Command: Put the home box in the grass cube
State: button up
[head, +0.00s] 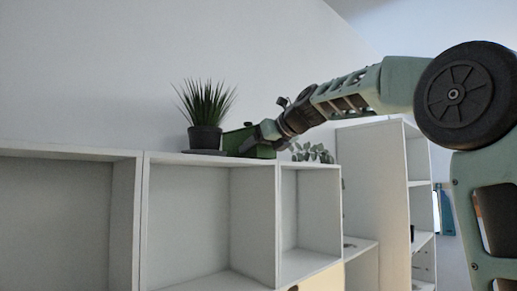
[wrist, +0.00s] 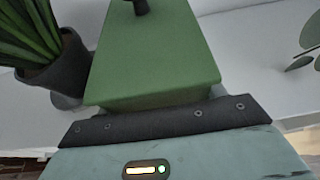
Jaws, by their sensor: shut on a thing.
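A green box (head: 236,140), which looks like the home box, is at the top of the white shelf unit, just right of the potted grass. My gripper (head: 266,133) reaches in from the right and is shut on this box. In the wrist view the green box (wrist: 155,62) fills the middle, close in front of my gripper's dark edge; the fingertips are hidden. The open cube (head: 210,215) below the potted grass, likely the grass cube, looks empty in its visible part. I cannot tell whether the box touches the shelf top.
The potted grass (head: 205,135) stands close left of the box, and its dark pot (wrist: 58,65) is near in the wrist view. A leafy plant (head: 312,153) is to the right. A narrower cube (head: 305,220) and a taller white shelf (head: 370,175) stand right.

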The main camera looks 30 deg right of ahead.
aim_at(268, 154)
jog(key=shift+f, duration=0.25)
jog(key=o, duration=1.2)
jog(key=shift+f, duration=0.3)
jog(key=shift+s+b, duration=0.15)
jog(key=shift+b, duration=0.2)
jog(key=shift+s+d+b, duration=0.2)
jog(key=shift+s+b, duration=0.2)
jog(key=shift+s, duration=0.45)
jog(key=shift+s+d+b, duration=0.15)
jog(key=shift+s+b, duration=0.3)
jog(key=shift+s, duration=0.35)
jog(key=shift+s+d+b, duration=0.2)
jog(key=shift+s+b, duration=0.2)
jog(key=shift+s, duration=0.45)
jog(key=s+d+b, duration=0.1)
jog(key=s+b, duration=0.1)
jog(key=s, duration=0.4)
jog(key=shift+s, duration=0.25)
jog(key=shift+d, duration=0.1)
